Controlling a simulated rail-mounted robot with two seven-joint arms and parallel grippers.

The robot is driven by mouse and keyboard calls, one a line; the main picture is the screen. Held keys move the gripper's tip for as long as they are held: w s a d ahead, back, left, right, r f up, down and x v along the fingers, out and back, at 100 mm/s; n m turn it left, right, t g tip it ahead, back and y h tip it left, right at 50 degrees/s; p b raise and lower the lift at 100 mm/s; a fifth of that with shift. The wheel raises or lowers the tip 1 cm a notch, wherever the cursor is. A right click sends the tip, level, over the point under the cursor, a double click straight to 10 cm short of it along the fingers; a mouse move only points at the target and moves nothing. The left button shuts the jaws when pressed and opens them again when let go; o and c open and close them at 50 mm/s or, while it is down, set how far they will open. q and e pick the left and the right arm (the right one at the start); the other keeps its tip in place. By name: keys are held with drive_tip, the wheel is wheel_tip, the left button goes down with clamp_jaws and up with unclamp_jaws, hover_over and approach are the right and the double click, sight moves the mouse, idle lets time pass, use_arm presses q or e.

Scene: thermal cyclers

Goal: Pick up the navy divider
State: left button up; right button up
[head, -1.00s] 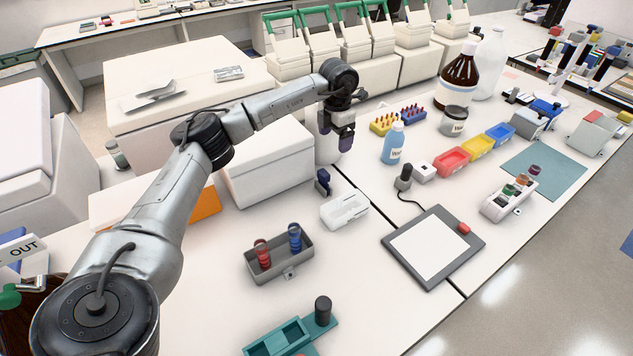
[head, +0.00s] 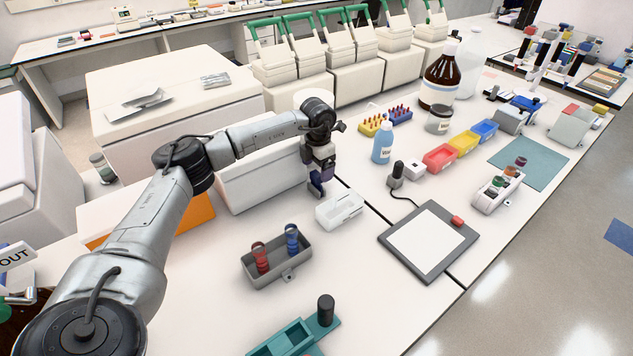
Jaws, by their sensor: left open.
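The navy divider (head: 316,190) is a small dark blue piece standing on the white bench, beside the white lidded box. My left gripper (head: 321,181) is lowered right at the divider and points down. Its jaws are open, and its dark fingers hide much of the divider. I cannot tell whether the fingers touch it. My right gripper is not in view.
A white rack (head: 340,209) sits close to the right of the left gripper. A large white box (head: 262,178) stands close on its left. A grey tray (head: 277,264) with red and blue pieces lies nearer. A black-framed pad (head: 428,243) lies to the right.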

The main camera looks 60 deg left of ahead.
sight(317, 174)
use_arm(q)
drive_tip(key=shift+s+f+b, duration=0.15)
drive_tip(key=shift+f+b, duration=0.55)
drive_tip(key=shift+f, duration=1.9)
drive_tip(key=shift+c, duration=0.3)
drive_tip(key=c, duration=0.7)
